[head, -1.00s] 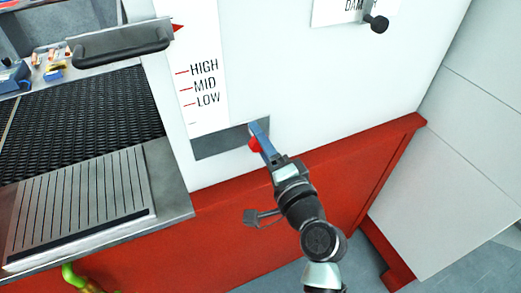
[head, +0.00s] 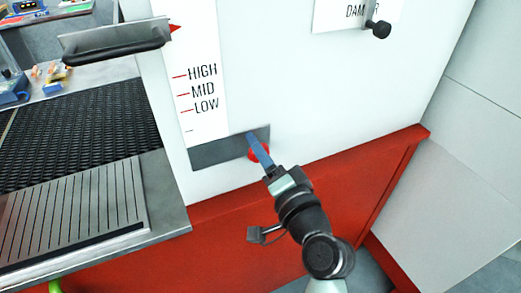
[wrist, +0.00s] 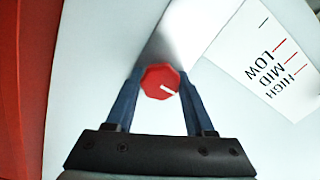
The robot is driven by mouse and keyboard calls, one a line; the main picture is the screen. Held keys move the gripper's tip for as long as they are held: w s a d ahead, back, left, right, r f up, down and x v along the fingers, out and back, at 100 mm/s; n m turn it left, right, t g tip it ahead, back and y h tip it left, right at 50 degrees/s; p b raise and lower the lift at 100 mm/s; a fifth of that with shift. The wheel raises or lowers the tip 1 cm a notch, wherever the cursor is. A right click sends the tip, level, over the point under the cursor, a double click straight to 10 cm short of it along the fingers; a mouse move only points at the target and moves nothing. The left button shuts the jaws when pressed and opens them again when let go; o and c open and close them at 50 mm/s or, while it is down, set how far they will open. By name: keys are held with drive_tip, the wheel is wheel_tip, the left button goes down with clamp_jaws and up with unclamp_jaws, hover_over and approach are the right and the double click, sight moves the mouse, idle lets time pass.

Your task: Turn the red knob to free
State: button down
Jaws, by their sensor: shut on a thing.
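The red knob (head: 251,156) sits on a grey metal plate (head: 215,152) low on the white panel, below the HIGH, MID and LOW scale (head: 203,90). In the wrist view the knob (wrist: 155,76) is many-sided, with a short white mark on its face pointing toward the lower right of the picture. My gripper (head: 257,143) reaches it from the lower right, and its blue fingers hide part of it in the head view. In the wrist view my gripper (wrist: 159,80) is shut on the knob, one finger on each side. No "free" label is readable.
A black mesh belt (head: 85,115) and a ribbed metal plate (head: 75,215) lie at the left. A dark handle (head: 115,48) sticks out above the belt. A red ledge (head: 330,175) runs below the panel. A black damper knob (head: 379,28) is at the upper right.

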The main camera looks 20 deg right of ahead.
drive_tip(key=shift+c, duration=1.3)
unclamp_jaws()
drive_tip(key=s+b, duration=0.2)
drive_tip(key=s, duration=1.1)
drive_tip(key=shift+d, duration=0.2)
